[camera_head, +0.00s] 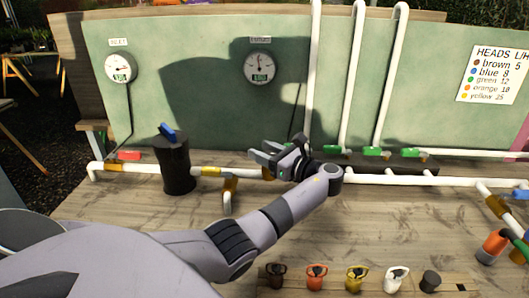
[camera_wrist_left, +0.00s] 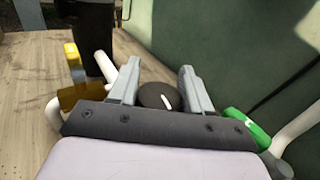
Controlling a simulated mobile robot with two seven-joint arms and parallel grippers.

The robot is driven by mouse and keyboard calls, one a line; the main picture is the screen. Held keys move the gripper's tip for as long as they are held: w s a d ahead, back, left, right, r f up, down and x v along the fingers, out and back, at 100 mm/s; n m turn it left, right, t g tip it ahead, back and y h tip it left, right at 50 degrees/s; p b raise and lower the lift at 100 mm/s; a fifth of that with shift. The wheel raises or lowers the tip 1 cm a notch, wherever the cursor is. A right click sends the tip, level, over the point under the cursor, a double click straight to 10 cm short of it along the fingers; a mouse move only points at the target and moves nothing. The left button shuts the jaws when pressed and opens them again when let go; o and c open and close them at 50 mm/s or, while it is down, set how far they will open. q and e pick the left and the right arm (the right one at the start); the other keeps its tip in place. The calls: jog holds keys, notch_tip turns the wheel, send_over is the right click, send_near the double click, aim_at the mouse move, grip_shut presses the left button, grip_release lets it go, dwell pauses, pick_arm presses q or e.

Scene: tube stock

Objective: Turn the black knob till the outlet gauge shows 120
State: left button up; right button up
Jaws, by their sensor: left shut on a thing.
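In the head view my left gripper (camera_head: 262,154) reaches over the white pipe line, and hides the knob there. The outlet gauge (camera_head: 259,67) is the right-hand round dial on the green panel; its needle points about straight up. Its small green readout is too small to read. My right gripper is not in view.
The inlet gauge (camera_head: 120,67) hangs on the panel's left. A dark cylinder with a blue lever (camera_head: 176,165) stands left of the gripper. White risers with green-handled valves (camera_head: 370,152) stand to its right. Several coloured heads (camera_head: 316,276) line a wooden rack in front.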

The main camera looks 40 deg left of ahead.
pick_arm(q)
jog(key=o, duration=1)
jog(key=shift+c, duration=0.2)
jog(key=d, duration=0.7)
jog(key=shift+w+p, duration=0.3)
jog(key=shift+w, duration=0.05)
